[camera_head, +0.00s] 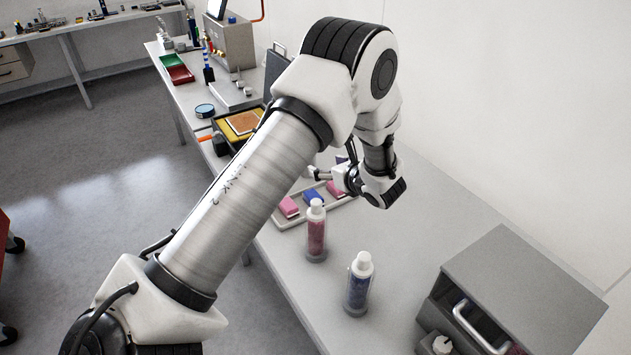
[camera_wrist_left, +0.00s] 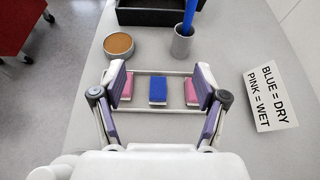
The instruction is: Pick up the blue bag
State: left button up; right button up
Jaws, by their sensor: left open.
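The blue bag (camera_wrist_left: 158,91) lies in the middle of a shallow light tray (camera_wrist_left: 176,110), between a pink bag (camera_wrist_left: 127,87) on its left and another pink bag (camera_wrist_left: 191,92) on its right. In the head view the blue bag (camera_head: 312,197) shows partly, behind a bottle cap and near my gripper. My left gripper (camera_wrist_left: 159,77) is open and empty; its two fingers stand apart on either side of the blue bag in the wrist view. The gap in height to the bag is hard to tell. In the head view my left gripper (camera_head: 328,174) is partly hidden by its arm. My right gripper is not shown.
A pink bottle (camera_head: 316,232) and a dark blue bottle (camera_head: 358,286) stand in front of the tray. A grey cabinet (camera_head: 520,290) is at right. A sign (camera_wrist_left: 270,97) reads "BLUE = DRY, PINK = WET". A round tin (camera_wrist_left: 118,45) and a cup (camera_wrist_left: 182,44) lie beyond the tray.

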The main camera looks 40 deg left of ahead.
pick_arm(q)
jog(key=b, duration=1.2)
send_near(313, 195)
jog(key=shift+w+a+f, duration=0.2)
jog(key=shift+a+f, duration=0.2)
jog(key=shift+a, duration=0.05)
jog(key=shift+w+a+f, duration=0.25)
jog(key=shift+a+f, duration=0.2)
jog(key=shift+a, duration=0.05)
jog(key=p+x, duration=0.2)
jog(key=x, duration=0.5)
jog(key=shift+a+p, duration=0.4)
jog(key=shift+f, duration=0.15)
jog(key=c, duration=1.2)
